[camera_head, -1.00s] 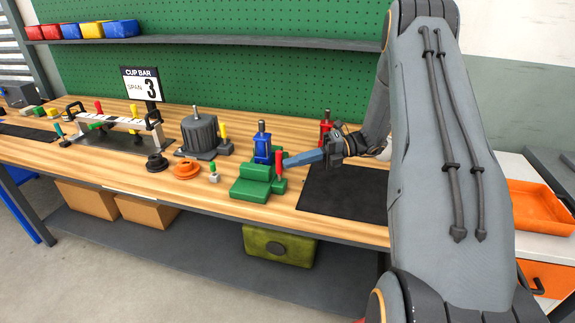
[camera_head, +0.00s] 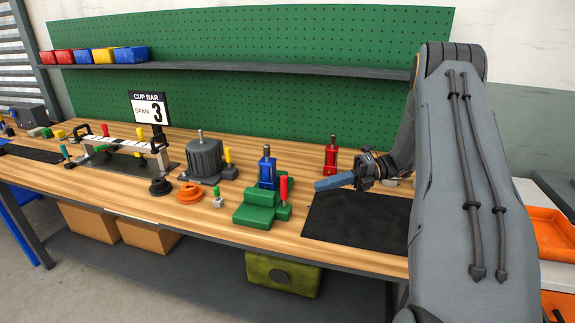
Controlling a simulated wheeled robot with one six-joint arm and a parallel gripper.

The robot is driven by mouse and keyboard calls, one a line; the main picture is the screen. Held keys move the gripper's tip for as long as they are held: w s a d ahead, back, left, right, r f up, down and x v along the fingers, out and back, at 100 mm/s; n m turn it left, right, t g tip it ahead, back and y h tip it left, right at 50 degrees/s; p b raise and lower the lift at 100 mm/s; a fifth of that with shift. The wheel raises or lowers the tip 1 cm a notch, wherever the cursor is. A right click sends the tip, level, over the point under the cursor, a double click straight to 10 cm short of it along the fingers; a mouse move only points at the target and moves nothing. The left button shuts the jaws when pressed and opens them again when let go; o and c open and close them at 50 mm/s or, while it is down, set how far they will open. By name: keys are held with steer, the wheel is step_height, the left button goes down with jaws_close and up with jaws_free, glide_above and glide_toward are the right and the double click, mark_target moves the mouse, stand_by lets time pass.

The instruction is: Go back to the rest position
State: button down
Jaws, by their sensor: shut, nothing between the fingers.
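My gripper (camera_head: 335,182) has blue-grey fingers and is shut and empty. It hangs above the far left part of the black mat (camera_head: 365,222), right of the green stepped block (camera_head: 256,208). My arm runs from it up and down the right side of the picture. A red-handled green piece (camera_head: 284,200) stands at the block's right. A blue bottle-shaped piece (camera_head: 267,170) stands behind the block, and a similar red one (camera_head: 331,156) stands behind the gripper.
A grey motor-like housing (camera_head: 204,158), an orange ring (camera_head: 190,193) and a black ring (camera_head: 160,186) stand at the middle left of the bench. The CUP BAR sign (camera_head: 149,108) stands behind. A shelf (camera_head: 250,67) with coloured bins crosses the green pegboard.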

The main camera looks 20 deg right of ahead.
steer(key=shift+a, duration=0.1)
steer(key=s+a+f+n+g+h, duration=0.1)
steer(key=s+a+n+g+h, duration=0.3)
steer(key=s+a+n+h, duration=0.5)
steer(key=s+a+n+t+h, duration=0.1)
steer(key=s+a+n+h, duration=0.2)
steer(key=n, duration=0.9)
steer(key=s+a+n+t+h, duration=0.2)
steer(key=s+a+n+h, duration=0.1)
steer(key=s+n, duration=0.7)
steer(key=n+h, duration=0.1)
steer(key=n, duration=0.2)
steer(key=shift+s+r, duration=0.25)
steer(key=shift+r, duration=0.15)
